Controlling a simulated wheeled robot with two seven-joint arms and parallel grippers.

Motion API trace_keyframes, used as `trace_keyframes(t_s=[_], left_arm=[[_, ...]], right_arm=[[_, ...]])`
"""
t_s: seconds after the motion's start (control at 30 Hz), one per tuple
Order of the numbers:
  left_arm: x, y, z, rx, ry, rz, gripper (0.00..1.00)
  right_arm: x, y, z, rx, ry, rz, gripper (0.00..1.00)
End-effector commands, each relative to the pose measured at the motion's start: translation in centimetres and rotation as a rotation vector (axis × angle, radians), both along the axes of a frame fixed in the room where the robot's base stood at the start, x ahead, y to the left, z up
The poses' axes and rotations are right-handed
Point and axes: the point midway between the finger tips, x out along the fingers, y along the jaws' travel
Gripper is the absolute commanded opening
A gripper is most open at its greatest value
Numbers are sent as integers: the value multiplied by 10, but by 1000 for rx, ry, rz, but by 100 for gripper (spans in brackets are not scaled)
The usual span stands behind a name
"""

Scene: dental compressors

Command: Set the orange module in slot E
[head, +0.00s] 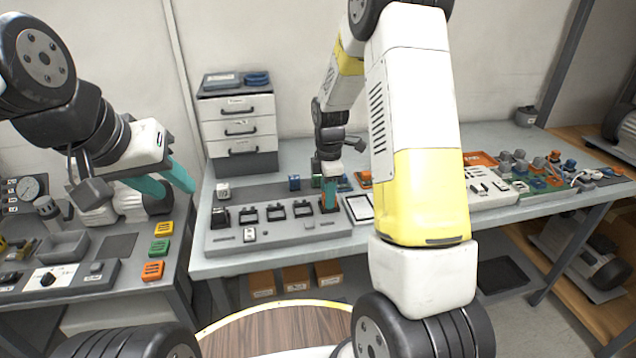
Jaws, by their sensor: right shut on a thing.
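My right gripper (329,190) reaches down at the right end of a grey slotted board (290,233) on the workbench. It is shut on the orange module (323,198), of which only a small part shows between the teal fingers. The board has a row of black slots, and the module is at the rightmost one (328,208). The slot letters are too small to read, and I cannot tell whether the module is fully seated. My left gripper (178,190) is open and empty, in the air above the left table.
A drawer unit (237,128) is at the back. Green, yellow and orange blocks (153,270) lie on the left table. A tray of parts (490,190) sits to the right. My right arm hides part of the bench.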

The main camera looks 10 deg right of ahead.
Motion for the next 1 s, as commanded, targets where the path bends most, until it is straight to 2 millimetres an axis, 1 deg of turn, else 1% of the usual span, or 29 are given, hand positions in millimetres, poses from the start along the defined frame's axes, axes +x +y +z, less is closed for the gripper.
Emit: trace_keyframes(t_s=[0.3, 0.33, 0.43, 0.47, 0.67, 0.7, 0.77, 1.0], left_arm=[[0, 0, 0, 0, 0, 0, 36], [0, 0, 0, 0, 0, 0, 36], [0, 0, 0, 0, 0, 0, 36], [0, 0, 0, 0, 0, 0, 36], [0, 0, 0, 0, 0, 0, 36], [0, 0, 0, 0, 0, 0, 36], [0, 0, 0, 0, 0, 0, 36], [0, 0, 0, 0, 0, 0, 36]], right_arm=[[0, 0, -3, 0, 1, 0, 0], [0, 0, -3, 0, 0, 0, 28], [0, 0, -3, 0, 0, 0, 48], [0, 0, -3, 0, 0, 0, 52], [0, 0, -3, 0, 0, 0, 52], [0, 0, -3, 0, 0, 0, 54], [0, 0, -3, 0, 0, 0, 66], [0, 0, -3, 0, 0, 0, 66]])
